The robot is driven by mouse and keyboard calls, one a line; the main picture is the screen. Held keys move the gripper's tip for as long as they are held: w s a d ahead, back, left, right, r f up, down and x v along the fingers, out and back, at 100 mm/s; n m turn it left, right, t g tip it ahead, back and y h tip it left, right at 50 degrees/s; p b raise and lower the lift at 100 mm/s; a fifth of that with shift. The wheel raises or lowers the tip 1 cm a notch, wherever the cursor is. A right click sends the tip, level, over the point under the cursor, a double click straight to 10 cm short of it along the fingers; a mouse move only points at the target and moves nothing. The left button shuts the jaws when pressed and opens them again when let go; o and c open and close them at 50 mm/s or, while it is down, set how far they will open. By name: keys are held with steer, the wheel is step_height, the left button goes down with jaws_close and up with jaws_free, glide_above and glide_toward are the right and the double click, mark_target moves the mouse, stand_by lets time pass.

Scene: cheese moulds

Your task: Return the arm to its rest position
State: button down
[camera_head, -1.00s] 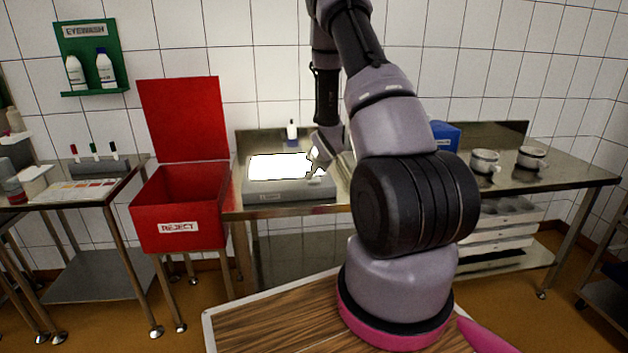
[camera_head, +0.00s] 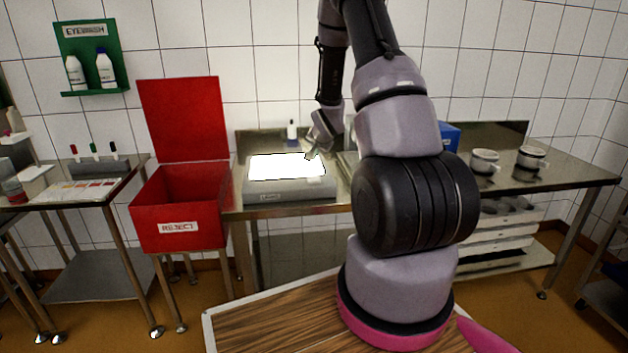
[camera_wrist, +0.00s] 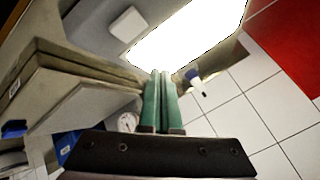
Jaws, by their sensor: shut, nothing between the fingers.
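My gripper (camera_head: 310,154) is above the right side of the bright white light panel (camera_head: 285,167) on its grey base, in the head view. In the wrist view my gripper's two green fingers (camera_wrist: 160,75) lie side by side, shut with nothing between them. The same bright panel (camera_wrist: 190,30) shows just beyond the fingertips. My arm stands upright from its pink-ringed base and bends over toward the steel table.
An open red reject bin (camera_head: 178,208) stands left of the steel table (camera_head: 262,211). A small white bottle (camera_head: 291,132) stands behind the panel. A blue box (camera_head: 446,136) and two metal cups (camera_head: 485,161) are at the right.

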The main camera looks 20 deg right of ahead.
steer(key=s+a+r+n, duration=0.1)
steer(key=s+a+r, duration=0.1)
steer(key=s+r, duration=0.35)
steer(key=s+a+r, duration=0.2)
steer(key=a+r, duration=0.1)
steer(key=r, duration=0.6)
steer(key=s+a+r+n, duration=0.1)
steer(key=s+a+r, duration=0.15)
steer(key=r, duration=0.45)
steer(key=s+a+r+n+y, duration=0.1)
steer(key=s+a+r, duration=0.2)
steer(key=s, duration=0.5)
steer(key=s+a+r+n+g+y, duration=0.1)
steer(key=s+a+r+n, duration=0.1)
steer(key=s, duration=0.7)
steer(key=s+a+r+n+y, duration=0.1)
steer(key=s+a+r, duration=0.3)
steer(key=s, duration=0.4)
steer(key=shift+s+a+r+n+g+y, duration=0.3)
steer(key=shift+s+a+n+g, duration=0.15)
steer(key=shift+a, duration=0.25)
steer(key=shift+d, duration=0.15)
